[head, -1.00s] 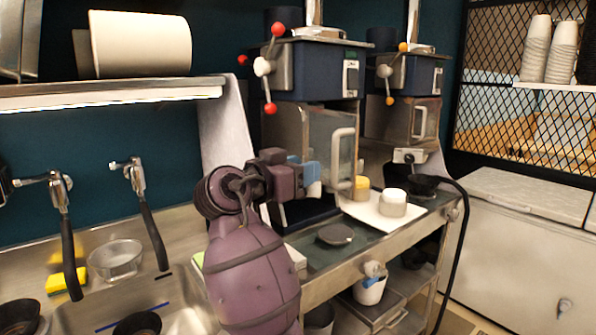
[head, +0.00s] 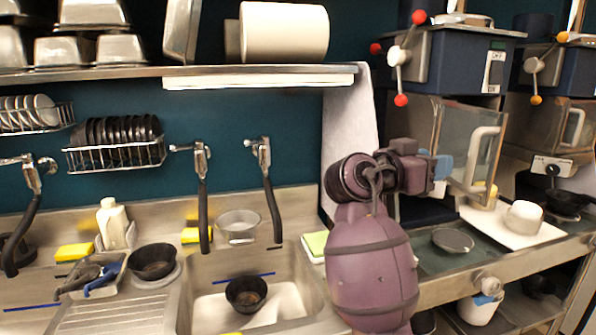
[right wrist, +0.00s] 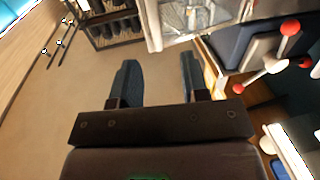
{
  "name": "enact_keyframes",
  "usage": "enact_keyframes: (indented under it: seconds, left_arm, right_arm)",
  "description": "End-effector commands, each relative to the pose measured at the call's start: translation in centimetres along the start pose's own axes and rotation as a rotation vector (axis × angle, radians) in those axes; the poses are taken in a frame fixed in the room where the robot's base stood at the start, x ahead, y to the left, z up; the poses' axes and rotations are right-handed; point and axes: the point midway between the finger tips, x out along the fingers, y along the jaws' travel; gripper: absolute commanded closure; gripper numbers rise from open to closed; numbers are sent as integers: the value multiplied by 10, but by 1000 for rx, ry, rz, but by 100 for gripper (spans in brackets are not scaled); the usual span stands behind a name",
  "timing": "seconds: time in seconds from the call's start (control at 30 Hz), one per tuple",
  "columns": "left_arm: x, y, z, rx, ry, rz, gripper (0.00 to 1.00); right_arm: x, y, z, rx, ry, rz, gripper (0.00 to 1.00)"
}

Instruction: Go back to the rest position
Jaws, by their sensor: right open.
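My right arm rises in front of the counter in the head view, and its right gripper (head: 440,167) points right, in front of the blue machine with the glass front. In the right wrist view the two fingers of my right gripper (right wrist: 158,80) stand wide apart with nothing between them. My left gripper is in neither view.
The blue machine (head: 462,68) with red-knobbed levers stands close beside the right gripper. A white tray (head: 490,222) with a white cup (head: 523,217) lies to its right. A sink (head: 290,298) holding a black bowl (head: 246,294) is at left. A shelf (head: 230,72) runs above.

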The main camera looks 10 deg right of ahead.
Motion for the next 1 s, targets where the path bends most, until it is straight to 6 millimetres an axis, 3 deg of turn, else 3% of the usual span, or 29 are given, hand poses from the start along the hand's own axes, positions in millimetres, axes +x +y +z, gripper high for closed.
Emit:
enact_keyframes:
  seconds: [0.23, 0.37, 0.5, 0.67, 0.87, 1.0]
  left_arm:
    - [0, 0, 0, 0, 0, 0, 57]
    - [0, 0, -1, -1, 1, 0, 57]
    - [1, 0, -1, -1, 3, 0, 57]
    - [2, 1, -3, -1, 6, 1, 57]
    - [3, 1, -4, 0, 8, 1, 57]
    - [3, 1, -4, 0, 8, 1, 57]
  right_arm:
    - [-18, -61, -25, -87, 167, -410, 59]
    - [-33, -89, -7, -125, 252, -634, 59]
    - [-46, -106, 44, -156, 304, -851, 59]
    - [-58, -103, 115, -162, 304, -1042, 59]
    - [-68, -77, 203, -149, 239, -1198, 59]
    - [-73, -46, 264, -137, 161, -1267, 59]
